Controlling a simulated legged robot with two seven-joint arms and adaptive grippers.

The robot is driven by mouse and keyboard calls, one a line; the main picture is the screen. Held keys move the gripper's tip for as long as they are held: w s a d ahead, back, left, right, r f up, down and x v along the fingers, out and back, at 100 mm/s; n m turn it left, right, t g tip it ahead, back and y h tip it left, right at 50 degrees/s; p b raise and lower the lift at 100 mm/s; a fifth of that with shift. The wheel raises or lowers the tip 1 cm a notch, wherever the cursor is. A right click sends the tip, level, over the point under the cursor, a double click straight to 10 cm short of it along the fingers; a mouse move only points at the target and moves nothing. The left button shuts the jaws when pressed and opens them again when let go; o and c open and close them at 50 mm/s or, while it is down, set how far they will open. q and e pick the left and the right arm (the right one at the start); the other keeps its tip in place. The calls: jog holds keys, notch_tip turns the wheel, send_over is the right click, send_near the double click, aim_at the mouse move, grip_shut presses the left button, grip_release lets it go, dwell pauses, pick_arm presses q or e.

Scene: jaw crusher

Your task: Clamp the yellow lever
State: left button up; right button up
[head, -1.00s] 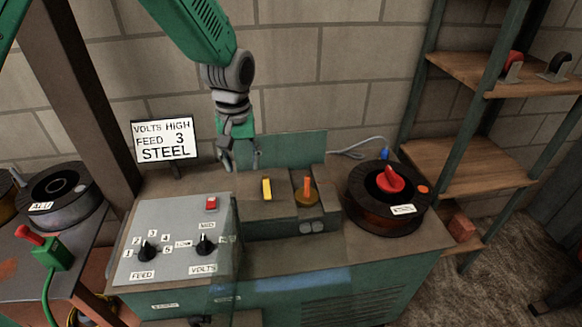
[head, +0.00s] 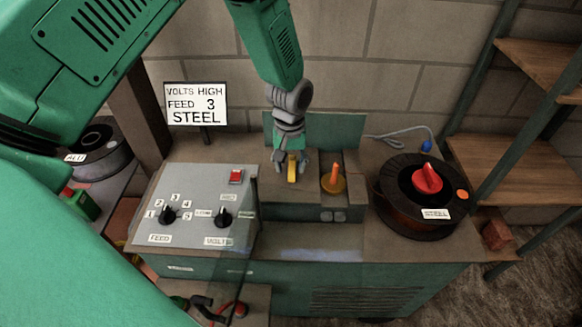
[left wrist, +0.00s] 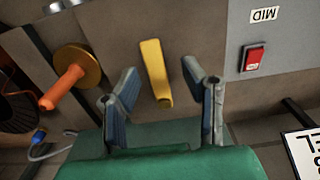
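The yellow lever (head: 292,168) stands on the grey-brown feeder block on the machine top. In the left wrist view the yellow lever (left wrist: 156,72) lies between the two finger pads, with a gap on each side. My left gripper (head: 292,166) comes down over the lever from behind and is open around it. In the left wrist view its fingers (left wrist: 163,92) are spread apart and do not seem to touch the lever. My right gripper is not in view.
An orange lever on a brass disc (head: 334,182) stands right of the yellow lever. A wire spool with a red knob (head: 428,180) is farther right. A control panel with dials and a red switch (head: 237,176) is at left. A sign (head: 196,104) stands behind it.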

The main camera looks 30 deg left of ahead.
pick_arm(q)
jog(key=shift+s+d+f, duration=0.15)
jog(key=shift+d+f, duration=0.2)
jog(key=shift+f, duration=0.25)
jog(key=shift+d+f, duration=0.15)
jog(key=shift+d, duration=0.1)
jog(key=shift+a, duration=0.15)
jog(key=c, duration=0.8)
jog(key=shift+a, duration=0.25)
grip_shut()
